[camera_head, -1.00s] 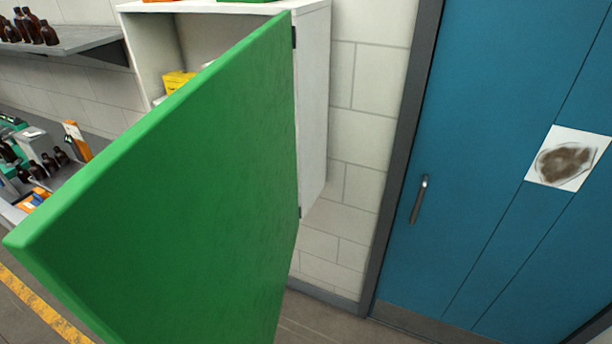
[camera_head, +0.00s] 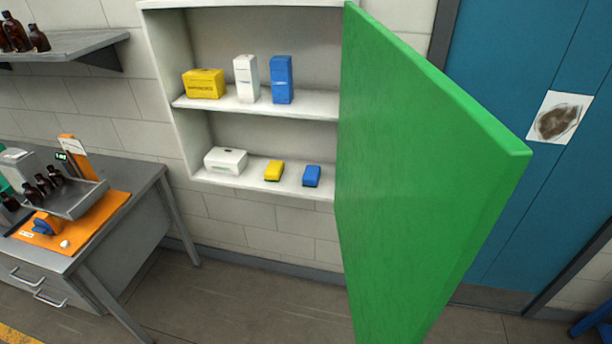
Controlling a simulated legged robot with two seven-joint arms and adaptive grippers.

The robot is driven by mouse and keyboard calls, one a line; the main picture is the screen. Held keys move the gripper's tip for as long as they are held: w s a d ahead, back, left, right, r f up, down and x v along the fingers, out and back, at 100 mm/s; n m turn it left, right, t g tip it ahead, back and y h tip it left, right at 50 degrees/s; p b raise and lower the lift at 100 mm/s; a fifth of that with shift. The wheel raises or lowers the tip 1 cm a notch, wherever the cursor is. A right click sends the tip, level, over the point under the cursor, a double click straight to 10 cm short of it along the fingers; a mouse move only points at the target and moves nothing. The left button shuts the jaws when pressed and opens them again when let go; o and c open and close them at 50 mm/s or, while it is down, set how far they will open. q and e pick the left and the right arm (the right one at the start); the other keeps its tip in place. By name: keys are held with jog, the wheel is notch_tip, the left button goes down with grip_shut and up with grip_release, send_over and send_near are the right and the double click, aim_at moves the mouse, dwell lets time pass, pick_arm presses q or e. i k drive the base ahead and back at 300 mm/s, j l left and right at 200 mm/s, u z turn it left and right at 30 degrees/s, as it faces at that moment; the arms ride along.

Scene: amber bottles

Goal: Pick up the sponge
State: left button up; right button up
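Two small sponge-like blocks lie on the lower shelf of an open white wall cabinet (camera_head: 163,90). One is a yellow sponge (camera_head: 273,171) with a dark underside. The other is a blue sponge (camera_head: 312,176) with a dark underside, to its right and near the open door. They lie apart from each other. Neither of my grippers shows in the view.
The green cabinet door (camera_head: 430,170) stands wide open on the right. A white box (camera_head: 225,161) sits left of the sponges. A yellow box (camera_head: 203,84), a white carton (camera_head: 246,79) and a blue carton (camera_head: 282,80) stand above. A grey desk (camera_head: 125,200) is at left.

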aim_at(311, 178)
jog(key=i+j+z, duration=0.15)
jog(key=z, duration=0.25)
jog(key=i+j+z, duration=0.1)
jog(key=j+z, duration=0.15)
jog(key=z, duration=0.15)
jog(key=j+z, duration=0.25)
jog(key=z, duration=0.2)
